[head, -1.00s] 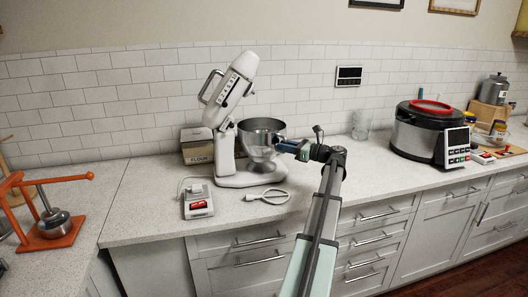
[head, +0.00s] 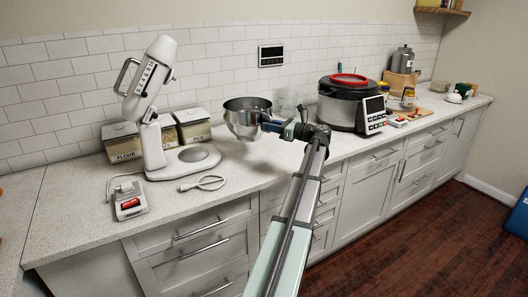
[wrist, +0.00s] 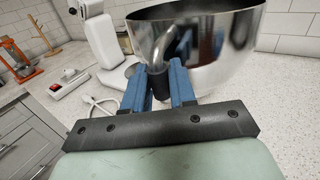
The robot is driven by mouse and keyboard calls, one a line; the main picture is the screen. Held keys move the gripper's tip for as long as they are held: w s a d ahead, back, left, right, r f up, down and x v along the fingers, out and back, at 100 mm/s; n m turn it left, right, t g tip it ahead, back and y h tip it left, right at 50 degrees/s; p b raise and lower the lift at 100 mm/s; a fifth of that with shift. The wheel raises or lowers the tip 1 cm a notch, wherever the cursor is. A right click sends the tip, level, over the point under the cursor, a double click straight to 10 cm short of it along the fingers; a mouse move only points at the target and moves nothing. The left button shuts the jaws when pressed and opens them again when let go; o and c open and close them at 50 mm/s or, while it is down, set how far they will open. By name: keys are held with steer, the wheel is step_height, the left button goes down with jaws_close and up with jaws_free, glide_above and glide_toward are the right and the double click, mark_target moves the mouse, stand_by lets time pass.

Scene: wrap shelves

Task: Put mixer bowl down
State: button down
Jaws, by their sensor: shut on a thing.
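The mixer bowl (head: 245,119) is shiny metal and hangs upright in the head view, to the right of the white stand mixer (head: 152,113). My gripper (head: 270,126) is shut on the bowl's handle at its right side. In the wrist view the bowl (wrist: 222,45) fills the upper middle, and the blue fingers (wrist: 171,84) close around the dark lower part of its curved handle. The mixer's head is tilted up and its round base plate is bare. The bowl appears to be above the counter (head: 236,163), but its underside gap is hard to judge.
A glass (head: 288,104) and a large cooker (head: 349,103) stand to the right. Counter below and in front of the bowl is clear.

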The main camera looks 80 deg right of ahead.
steer(key=s+d+r+m+h, duration=0.1)
steer(key=s+d+h, duration=0.1)
steer(key=s+d, duration=0.15)
step_height(320, 180, down, 10)
steer(key=h, duration=0.1)
steer(key=shift+s+d+m+g, duration=0.3)
steer(key=shift+s+m+g, duration=0.05)
steer(key=shift+m+g, duration=0.05)
stand_by(0.4)
steer(key=c, duration=0.9)
jaws_free()
steer(key=v, duration=1.2)
